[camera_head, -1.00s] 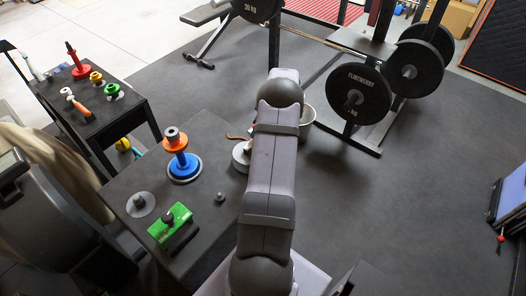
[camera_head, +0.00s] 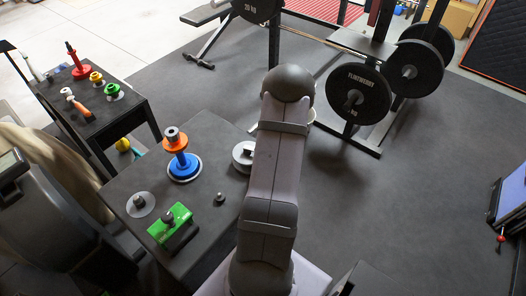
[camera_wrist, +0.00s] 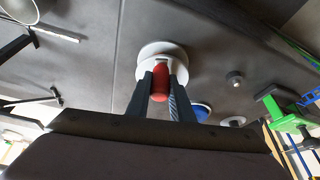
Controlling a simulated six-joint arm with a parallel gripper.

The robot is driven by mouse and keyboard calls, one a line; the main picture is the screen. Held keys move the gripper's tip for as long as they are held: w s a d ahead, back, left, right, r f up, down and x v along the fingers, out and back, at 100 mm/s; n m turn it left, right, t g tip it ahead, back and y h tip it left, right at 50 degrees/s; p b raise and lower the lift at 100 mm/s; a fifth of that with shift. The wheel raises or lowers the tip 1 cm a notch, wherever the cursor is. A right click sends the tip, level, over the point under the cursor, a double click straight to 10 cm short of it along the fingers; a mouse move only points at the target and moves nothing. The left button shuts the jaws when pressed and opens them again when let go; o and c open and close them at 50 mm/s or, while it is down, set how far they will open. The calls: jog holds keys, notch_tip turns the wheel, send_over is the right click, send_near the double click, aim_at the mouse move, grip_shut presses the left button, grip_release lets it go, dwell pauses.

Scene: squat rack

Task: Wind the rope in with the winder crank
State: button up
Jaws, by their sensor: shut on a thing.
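The winder (camera_head: 242,155) is a pale round drum at the right edge of the dark table, partly hidden behind my arm in the head view. In the wrist view the winder's white disc (camera_wrist: 150,49) lies just beyond my fingers, with a red crank handle (camera_wrist: 160,80) in front of it. My gripper (camera_wrist: 161,76) is shut on the red handle, one finger on each side. The head view hides my gripper behind my arm. I cannot make out the rope with certainty.
The table (camera_head: 215,135) also holds an orange and blue spool stand (camera_head: 178,158), a green block fixture (camera_head: 172,225) and a grey disc (camera_head: 141,204). A side table (camera_head: 105,118) with small colored parts stands left. A barbell rack (camera_head: 365,130) stands behind right.

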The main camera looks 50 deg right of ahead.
jog(key=shift+s+a, duration=0.1)
jog(key=shift+a, duration=0.3)
jog(key=o, duration=0.7)
jog(key=shift+o, duration=0.2)
jog(key=shift+r, duration=0.1)
jog(key=shift+d+r, duration=0.1)
jog(key=shift+r, duration=0.3)
jog(key=shift+r+p, duration=1.35)
jog(key=shift+r, duration=1.7)
